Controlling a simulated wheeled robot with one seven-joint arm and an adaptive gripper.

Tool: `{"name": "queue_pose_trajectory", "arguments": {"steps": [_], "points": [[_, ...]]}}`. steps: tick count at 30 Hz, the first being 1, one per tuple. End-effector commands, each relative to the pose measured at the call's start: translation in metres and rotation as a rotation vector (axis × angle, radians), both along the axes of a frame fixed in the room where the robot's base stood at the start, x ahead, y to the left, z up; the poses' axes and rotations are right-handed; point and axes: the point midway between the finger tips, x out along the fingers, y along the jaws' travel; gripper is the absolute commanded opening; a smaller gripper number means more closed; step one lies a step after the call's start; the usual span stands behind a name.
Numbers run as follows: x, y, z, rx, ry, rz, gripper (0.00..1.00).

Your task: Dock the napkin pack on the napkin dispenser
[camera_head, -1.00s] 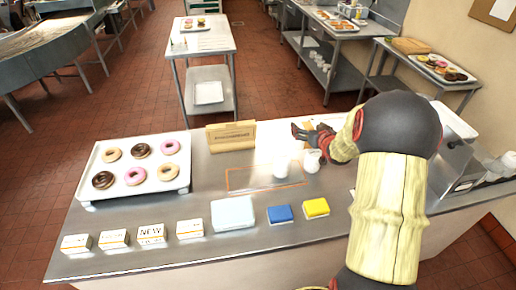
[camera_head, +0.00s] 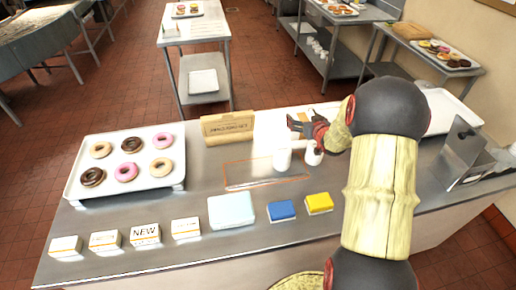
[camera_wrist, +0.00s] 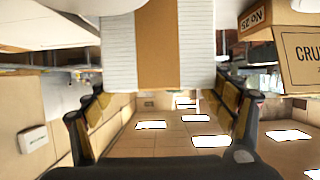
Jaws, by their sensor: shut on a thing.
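The napkin pack (camera_wrist: 172,45) is a white layered stack with a brown band, at the top middle of the wrist view. My gripper (camera_wrist: 162,105) has its two dark fingers on either side of it and is shut on it. In the head view my gripper (camera_head: 302,126) is over the back of the counter, behind two white cylindrical items; the pack is mostly hidden there. A grey metal holder with a slanted plate (camera_head: 463,148), apparently the napkin dispenser, stands at the counter's right end, well apart from my gripper.
A cardboard box (camera_head: 227,128) stands left of my gripper. White cylinders (camera_head: 283,157) stand by an orange-outlined area. A donut tray (camera_head: 70,190), small boxes (camera_head: 145,235), a pale blue block (camera_head: 231,210), a blue sponge (camera_head: 282,211) and a yellow sponge (camera_head: 318,204) line the counter.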

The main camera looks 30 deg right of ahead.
Motion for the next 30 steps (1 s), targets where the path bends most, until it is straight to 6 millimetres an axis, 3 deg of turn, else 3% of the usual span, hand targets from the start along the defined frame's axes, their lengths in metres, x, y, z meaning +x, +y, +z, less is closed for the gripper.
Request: {"name": "queue_pose_trajectory", "arguments": {"steps": [3,8,24,30], "points": [[0.0,0.0,-0.017,0.0,-0.001,0.0,0.54],[0.005,0.012,-0.02,-0.002,-0.004,0.004,0.54],[0.04,0.136,-0.02,0.0,-0.003,0.005,0.54],[0.047,0.162,-0.02,-0.001,-0.002,0.002,0.54]]}}
